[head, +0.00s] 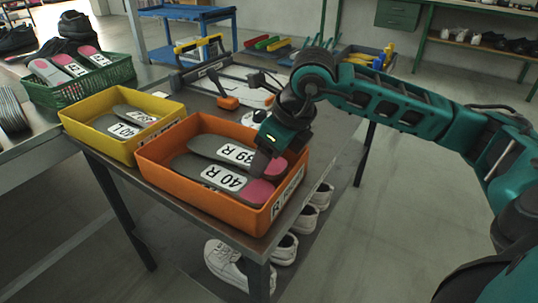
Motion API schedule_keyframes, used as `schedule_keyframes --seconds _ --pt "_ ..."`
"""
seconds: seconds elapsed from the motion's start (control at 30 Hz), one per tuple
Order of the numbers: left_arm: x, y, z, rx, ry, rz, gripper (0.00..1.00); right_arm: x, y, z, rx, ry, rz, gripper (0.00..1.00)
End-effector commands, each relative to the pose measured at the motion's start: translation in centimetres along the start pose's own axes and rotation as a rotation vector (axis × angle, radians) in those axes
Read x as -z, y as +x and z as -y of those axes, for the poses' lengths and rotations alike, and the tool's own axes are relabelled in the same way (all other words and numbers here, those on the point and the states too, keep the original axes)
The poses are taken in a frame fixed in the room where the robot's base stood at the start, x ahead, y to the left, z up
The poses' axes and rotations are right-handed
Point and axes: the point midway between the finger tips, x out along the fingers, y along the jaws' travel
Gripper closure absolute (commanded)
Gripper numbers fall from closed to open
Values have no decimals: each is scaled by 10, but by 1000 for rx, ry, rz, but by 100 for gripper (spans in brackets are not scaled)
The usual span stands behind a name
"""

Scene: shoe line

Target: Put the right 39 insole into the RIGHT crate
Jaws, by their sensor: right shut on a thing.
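The right 39 insole (208,143), grey with a pink heel and a "39 R" label, is inside the orange RIGHT crate (160,177), at its far side. My right gripper (263,163) reaches down into that crate from the right and is shut on this insole near its heel end, partly hiding the label. A "40 R" insole (192,166) lies beside it, nearer the front of the crate. Whether the 39 insole touches the crate floor is hard to tell. My left gripper is not in view.
A yellow crate (80,130) with grey insoles stands left of the orange crate. A green basket (55,96) with pink-heeled insoles is farther left. An orange-handled tool (228,102) lies behind on the table. White shoes (226,264) stand below.

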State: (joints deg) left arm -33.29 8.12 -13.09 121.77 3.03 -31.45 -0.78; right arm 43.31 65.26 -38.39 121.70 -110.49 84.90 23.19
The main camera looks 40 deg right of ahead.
Motion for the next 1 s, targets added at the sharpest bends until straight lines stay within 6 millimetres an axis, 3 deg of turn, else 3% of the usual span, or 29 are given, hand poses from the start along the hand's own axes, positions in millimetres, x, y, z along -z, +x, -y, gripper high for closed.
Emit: schedule_keyframes --seconds 0.03,0.07,0.17,0.47,0.63,1.0 --pt "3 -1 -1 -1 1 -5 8 0 -1 0 0 0 1 68" --pt "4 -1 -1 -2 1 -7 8 0 -1 0 0 0 0 37" --pt "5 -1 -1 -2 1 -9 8 0 -1 0 0 0 0 28" --pt "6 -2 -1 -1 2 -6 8 -2 -3 0 0 0 0 28" --pt "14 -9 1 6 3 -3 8 -8 -18 0 0 0 0 28" --pt "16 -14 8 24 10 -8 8 -7 -101 1 3 0 3 28"
